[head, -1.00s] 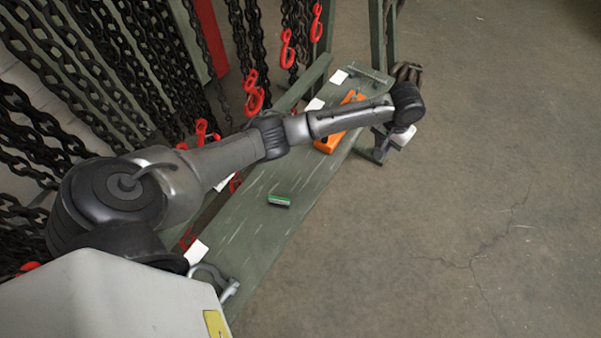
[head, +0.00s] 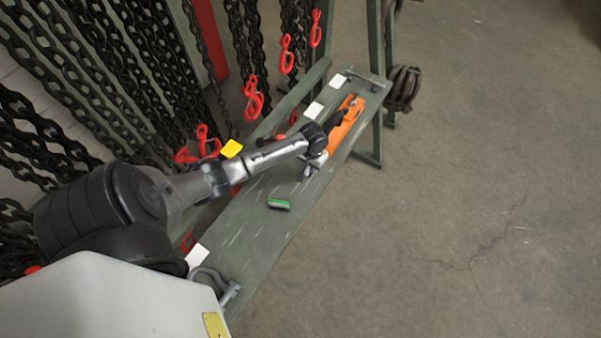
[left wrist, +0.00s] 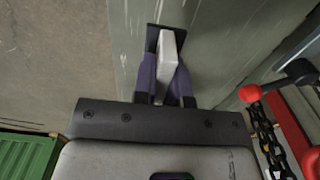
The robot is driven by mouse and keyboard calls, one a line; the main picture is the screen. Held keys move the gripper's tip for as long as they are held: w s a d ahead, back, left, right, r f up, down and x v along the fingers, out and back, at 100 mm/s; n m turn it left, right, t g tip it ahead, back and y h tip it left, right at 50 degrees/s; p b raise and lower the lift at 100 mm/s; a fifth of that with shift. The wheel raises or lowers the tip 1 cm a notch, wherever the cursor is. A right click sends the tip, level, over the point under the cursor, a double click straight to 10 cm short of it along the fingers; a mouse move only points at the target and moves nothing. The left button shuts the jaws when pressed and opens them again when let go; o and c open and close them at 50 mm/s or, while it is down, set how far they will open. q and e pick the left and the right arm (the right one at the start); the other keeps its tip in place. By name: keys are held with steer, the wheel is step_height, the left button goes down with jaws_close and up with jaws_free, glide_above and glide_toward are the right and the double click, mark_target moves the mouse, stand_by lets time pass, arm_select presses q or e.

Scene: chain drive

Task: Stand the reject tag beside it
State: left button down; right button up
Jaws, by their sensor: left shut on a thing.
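My left gripper (head: 310,172) is over the green bench (head: 255,232), beside the near end of an orange item (head: 345,125). In the left wrist view my left gripper (left wrist: 168,72) is shut on a pale grey-white slab (left wrist: 168,52), held between its dark purple fingers. I cannot tell for sure whether this slab is the reject tag. A yellow card (head: 231,149) shows behind my left arm. White cards (head: 313,109) lie along the bench. A grey shackle (head: 222,286) lies at the near end. My right gripper is out of view.
A small green-and-dark block (head: 279,205) lies on the middle of the bench. Chains with red hooks (head: 253,98) hang along its left side. A chain bundle (head: 403,88) hangs past the far end. Open concrete floor (head: 470,200) is to the right.

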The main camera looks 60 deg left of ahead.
arm_select(q)
steer(key=s, duration=0.1)
steer(key=s+a+f, duration=0.1)
steer(key=s+f, duration=0.1)
steer(key=shift+s+a+f, duration=0.15)
steer(key=shift+a, duration=0.2)
steer(key=shift+f+b, duration=0.5)
steer(key=shift+f, duration=1.4)
steer(key=shift+f, duration=0.1)
steer(key=shift+f, duration=0.15)
steer(key=c, duration=1.2)
jaws_free()
steer(key=shift+o, duration=0.2)
step_height(320, 180, up, 11)
steer(key=p, duration=0.2)
steer(key=s+d+r+m+t, duration=0.1)
steer(key=s+d+m, duration=0.3)
steer(key=d, duration=0.5)
steer(key=s+d+r+m+t, duration=0.1)
steer(key=s+d+m, duration=0.1)
steer(key=s+d, duration=0.6)
steer(key=s+d+r+m+t, duration=0.1)
steer(key=s+d+r, duration=0.4)
steer(key=d+r, duration=0.2)
steer(key=shift+s+d+r+m+t+p, duration=0.15)
steer(key=shift+s+r+m+t+p, duration=0.15)
steer(key=shift+s+r+m, duration=0.1)
